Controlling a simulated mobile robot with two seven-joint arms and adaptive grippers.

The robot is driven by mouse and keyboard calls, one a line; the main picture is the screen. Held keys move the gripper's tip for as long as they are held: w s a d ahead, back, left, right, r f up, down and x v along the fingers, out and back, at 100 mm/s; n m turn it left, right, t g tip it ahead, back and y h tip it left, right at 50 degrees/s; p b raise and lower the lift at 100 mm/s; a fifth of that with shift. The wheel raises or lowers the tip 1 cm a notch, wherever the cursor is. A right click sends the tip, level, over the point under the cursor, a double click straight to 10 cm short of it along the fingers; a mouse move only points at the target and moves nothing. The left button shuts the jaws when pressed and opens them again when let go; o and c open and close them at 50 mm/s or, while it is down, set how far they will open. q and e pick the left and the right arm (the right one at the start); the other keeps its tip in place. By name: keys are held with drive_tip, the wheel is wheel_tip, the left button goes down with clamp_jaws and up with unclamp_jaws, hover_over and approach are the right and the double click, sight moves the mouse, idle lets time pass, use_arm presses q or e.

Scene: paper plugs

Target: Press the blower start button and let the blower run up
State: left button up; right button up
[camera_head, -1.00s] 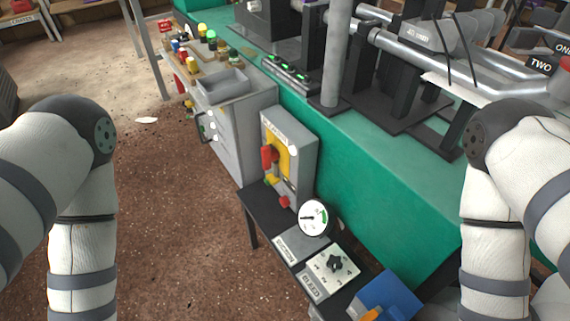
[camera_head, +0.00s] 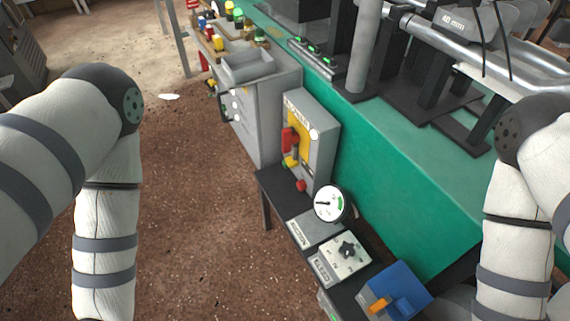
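A grey switch box (camera_head: 322,120) with a yellow plate and a red handle (camera_head: 288,139) stands at the back end of a narrow dark bench along the green machine. A round red button (camera_head: 301,185) is low on its front, and a pale round spot is on its upper right. I cannot tell which control is the blower start button. A white dial gauge (camera_head: 331,203) stands in front, its needle pointing left. My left arm and my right arm show at the picture's sides, but both grippers are out of view.
A panel with a dark rotary knob (camera_head: 347,249) and a blue box (camera_head: 399,287) with an orange lever sit nearer on the bench (camera_head: 274,187). The green machine (camera_head: 400,190) bounds the right side. Brown floor (camera_head: 190,200) is open to the left.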

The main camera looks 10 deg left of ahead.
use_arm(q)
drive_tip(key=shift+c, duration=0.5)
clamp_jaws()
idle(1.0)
